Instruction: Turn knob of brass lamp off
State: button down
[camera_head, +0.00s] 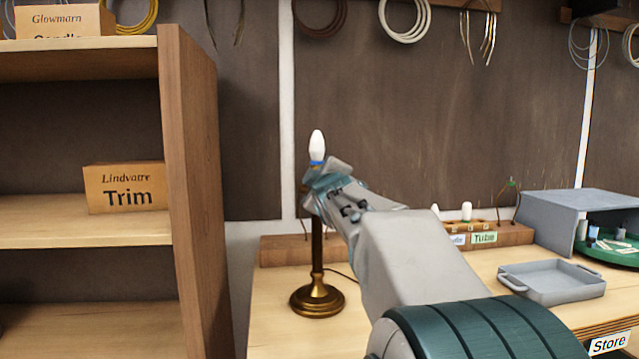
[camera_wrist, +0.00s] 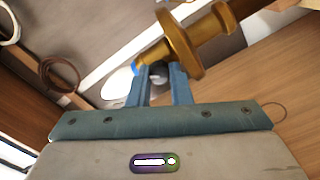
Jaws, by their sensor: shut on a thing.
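The brass lamp (camera_head: 317,298) stands upright on the bench, with a round stepped base and a thin stem. A white bulb (camera_head: 317,144) with a blue collar sits on top; it looks unlit. My gripper (camera_head: 322,182) is at the lamp's head, just below the bulb, and hides the socket in the head view. In the wrist view my gripper (camera_wrist: 161,76) has its two blue fingers closed around a small dark knob (camera_wrist: 158,70). The brass lamp (camera_wrist: 181,40) runs behind the fingertips there. The knob's turn position cannot be told.
A wooden shelf (camera_head: 187,190) with a Trim box (camera_head: 126,187) stands to the left. A wooden rack (camera_head: 490,234) with bulbs, a grey tray (camera_head: 551,281) and a green turntable (camera_head: 618,253) are to the right. A cord runs from the lamp's base across the bench.

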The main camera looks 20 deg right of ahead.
dwell(0.4)
jog(key=c, duration=1.3)
grip_release()
jog(key=shift+f, duration=0.2)
